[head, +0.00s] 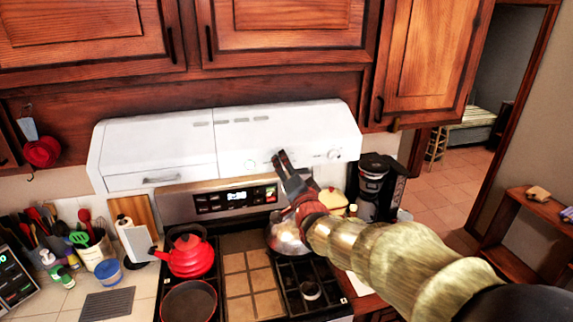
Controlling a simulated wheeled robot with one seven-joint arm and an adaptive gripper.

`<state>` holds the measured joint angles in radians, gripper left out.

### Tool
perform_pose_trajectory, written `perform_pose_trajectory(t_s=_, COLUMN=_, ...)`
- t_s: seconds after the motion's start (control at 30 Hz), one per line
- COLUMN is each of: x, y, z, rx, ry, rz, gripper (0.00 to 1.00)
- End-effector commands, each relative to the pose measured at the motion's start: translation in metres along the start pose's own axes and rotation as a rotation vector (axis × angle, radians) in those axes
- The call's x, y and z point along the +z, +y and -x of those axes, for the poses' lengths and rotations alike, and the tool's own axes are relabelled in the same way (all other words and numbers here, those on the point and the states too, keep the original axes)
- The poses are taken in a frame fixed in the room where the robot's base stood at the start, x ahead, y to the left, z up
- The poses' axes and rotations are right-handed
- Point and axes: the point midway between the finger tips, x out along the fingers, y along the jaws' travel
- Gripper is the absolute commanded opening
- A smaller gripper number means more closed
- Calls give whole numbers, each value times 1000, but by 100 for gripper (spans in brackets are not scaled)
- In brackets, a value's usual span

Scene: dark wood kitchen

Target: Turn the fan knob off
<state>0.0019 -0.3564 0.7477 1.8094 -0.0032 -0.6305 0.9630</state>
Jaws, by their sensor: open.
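The white range hood (150,142) hangs under the wooden cabinets. Its front face carries a round white knob (334,154) at the right, with small marks beside it. No label is readable, so I cannot tell which of the two is the fan knob.
Below is the stove with its lit control panel (237,197), a red kettle (190,256), a red pan (189,301) and a metal pot (289,236). A black coffee maker (376,186) stands right of the stove. Wooden cabinets (290,35) close off the space above.

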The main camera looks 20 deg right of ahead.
Motion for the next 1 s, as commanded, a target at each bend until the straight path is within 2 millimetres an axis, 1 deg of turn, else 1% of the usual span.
perform_pose_trajectory(t_s=0.1, x=0, y=0, z=-5, rx=0, ry=0, rz=0, gripper=43)
perform_pose_trajectory(t_s=0.37, x=0, y=0, z=-6, rx=0, ry=0, rz=0, gripper=43)
perform_pose_trajectory(t_s=1.0, x=0, y=0, z=-5, rx=1, ry=0, rz=0, gripper=7)
